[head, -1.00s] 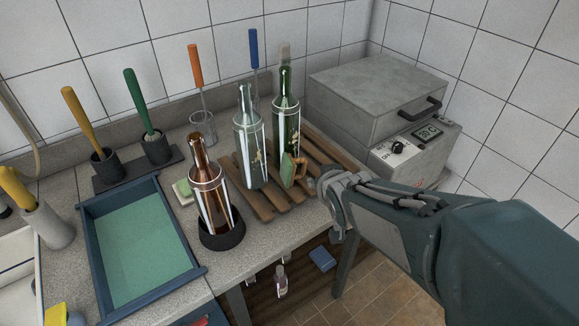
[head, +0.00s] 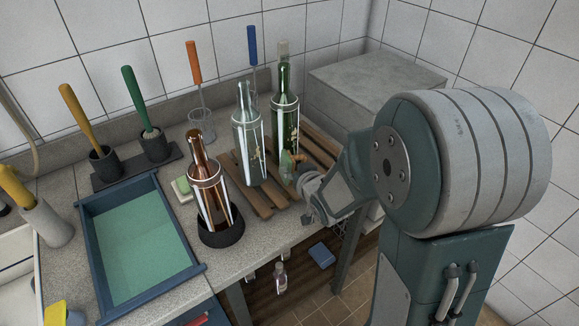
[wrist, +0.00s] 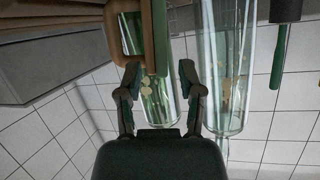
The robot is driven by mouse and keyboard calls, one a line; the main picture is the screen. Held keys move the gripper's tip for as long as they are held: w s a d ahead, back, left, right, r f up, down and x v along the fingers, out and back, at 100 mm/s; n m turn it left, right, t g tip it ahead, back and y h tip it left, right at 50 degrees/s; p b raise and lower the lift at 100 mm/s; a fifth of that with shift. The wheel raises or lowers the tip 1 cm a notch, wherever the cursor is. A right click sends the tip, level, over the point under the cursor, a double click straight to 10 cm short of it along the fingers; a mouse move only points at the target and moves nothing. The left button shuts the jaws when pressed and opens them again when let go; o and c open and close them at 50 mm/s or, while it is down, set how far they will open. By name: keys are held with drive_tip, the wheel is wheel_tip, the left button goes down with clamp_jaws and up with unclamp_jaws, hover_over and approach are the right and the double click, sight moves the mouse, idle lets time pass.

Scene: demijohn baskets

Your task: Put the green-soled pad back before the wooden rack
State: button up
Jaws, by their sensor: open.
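The green-soled pad (head: 287,162) has a green face and a brown wooden handle. It is upright at the right front of the green bottle (head: 284,120), over the wooden rack (head: 252,198); whether it touches either is unclear. In the wrist view its green sole edge (wrist: 160,35) and brown handle (wrist: 95,62) show large at the top. My gripper (head: 299,174) is beside the pad, coming from the right and hiding part of it. In the wrist view my gripper (wrist: 160,72) has its fingers apart, with the pad's green edge reaching between the tips.
A clear bottle (head: 248,140) stands on the rack; a brown bottle (head: 205,180) stands in a dark round holder left of it. A small pale-and-green block (head: 182,189) and a blue-rimmed tray (head: 198,268) lie further left. A grey box (head: 345,85) stands behind my arm.

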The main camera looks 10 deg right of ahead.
drive_tip(key=shift+f+x, duration=0.1)
drive_tip(key=shift+x, duration=1.4)
drive_tip(key=shift+f+x, duration=0.15)
drive_tip(key=shift+x, duration=1.35)
drive_tip(key=shift+s+d, duration=0.15)
clamp_jaws()
